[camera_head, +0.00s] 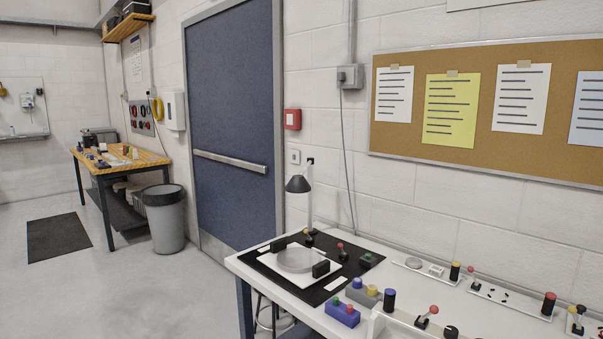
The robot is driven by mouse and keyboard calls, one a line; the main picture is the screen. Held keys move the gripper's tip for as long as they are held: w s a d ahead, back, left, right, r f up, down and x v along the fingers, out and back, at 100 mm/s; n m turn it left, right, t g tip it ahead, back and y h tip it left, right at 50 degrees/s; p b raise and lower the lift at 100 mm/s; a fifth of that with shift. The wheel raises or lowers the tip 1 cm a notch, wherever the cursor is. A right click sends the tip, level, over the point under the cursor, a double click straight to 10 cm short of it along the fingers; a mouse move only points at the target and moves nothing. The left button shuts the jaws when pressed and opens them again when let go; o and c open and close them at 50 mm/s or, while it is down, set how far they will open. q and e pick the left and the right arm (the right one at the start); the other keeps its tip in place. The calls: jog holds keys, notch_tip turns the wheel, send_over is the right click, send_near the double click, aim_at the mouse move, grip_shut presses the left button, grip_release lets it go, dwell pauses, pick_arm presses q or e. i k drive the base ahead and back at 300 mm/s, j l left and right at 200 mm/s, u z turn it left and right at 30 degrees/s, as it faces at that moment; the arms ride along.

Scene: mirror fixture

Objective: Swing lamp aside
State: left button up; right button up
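A lamp with a dark cone-shaped shade (298,184) stands at the back left of the white table. Its pale upright post (310,208) rises from behind a black mat (341,277), and the shade hangs to the left of the post's top. Below the shade, on the mat, a round grey disc (296,260) lies on a white plate between two black blocks (321,269). The disc looks like the mirror, but I cannot be sure. Neither of my grippers shows in the view.
Several red, blue and yellow knobs and levers crowd the table's front and right, including a red-topped lever (428,316) and a blue box (342,313). A corkboard (427,85) hangs on the wall. A blue door (232,120), grey bin (165,217) and wooden workbench (150,156) are left.

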aim_at(298, 183)
jog(key=i+j+z, duration=0.2)
jog(key=i+j, duration=0.25)
jog(key=i, duration=0.15)
jog(key=i+j+z, duration=0.2)
jog(key=i+j, duration=0.3)
jog(key=i+j+z, duration=0.25)
jog(key=i+j, duration=0.4)
jog(key=i+j+z, duration=0.2)
jog(key=i+j, duration=0.3)
jog(key=j, duration=0.2)
